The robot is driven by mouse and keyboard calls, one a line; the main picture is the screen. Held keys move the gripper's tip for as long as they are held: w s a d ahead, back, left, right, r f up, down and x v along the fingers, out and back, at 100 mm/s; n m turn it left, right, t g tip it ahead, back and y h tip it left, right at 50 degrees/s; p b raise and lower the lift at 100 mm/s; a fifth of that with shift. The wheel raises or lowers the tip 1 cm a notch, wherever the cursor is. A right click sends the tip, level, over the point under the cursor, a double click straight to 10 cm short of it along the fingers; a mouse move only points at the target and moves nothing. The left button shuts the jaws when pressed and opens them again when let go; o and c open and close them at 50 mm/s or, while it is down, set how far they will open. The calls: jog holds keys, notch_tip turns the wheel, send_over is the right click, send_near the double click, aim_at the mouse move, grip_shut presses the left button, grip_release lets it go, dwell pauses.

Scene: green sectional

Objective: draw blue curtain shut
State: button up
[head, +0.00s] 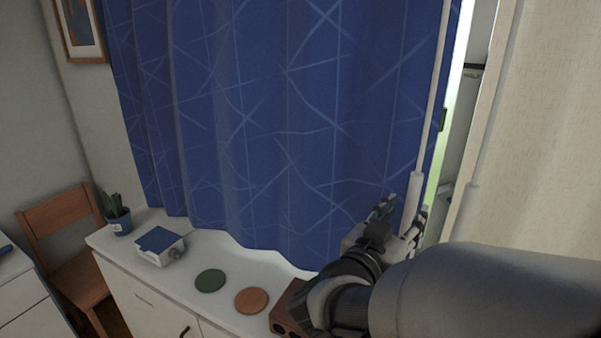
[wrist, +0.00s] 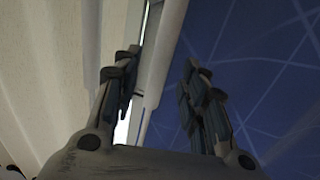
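The blue curtain (head: 270,110) with pale line patterns covers most of the window. Its right edge stops short of the cream curtain, leaving a narrow bright gap (head: 462,70). A white pull wand (head: 433,100) hangs along that edge, with a thicker handle at its lower end. My gripper (head: 402,212) is open at the handle, one finger on each side of it. The blue curtain (wrist: 270,60) is behind the right finger. Contact with the wand cannot be told.
A cream curtain (head: 540,130) with its own white wand (head: 478,150) hangs at right. Below the blue curtain, a white cabinet (head: 215,318) carries a potted plant (head: 118,218), a blue-topped box (head: 160,245), a green disc (head: 210,280) and an orange disc (head: 251,300). A wooden chair (head: 65,215) stands left.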

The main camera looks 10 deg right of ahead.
aim_at(409, 207)
jog(key=b+x, duration=0.1)
jog(key=x, duration=0.4)
grip_shut()
dwell(0.5)
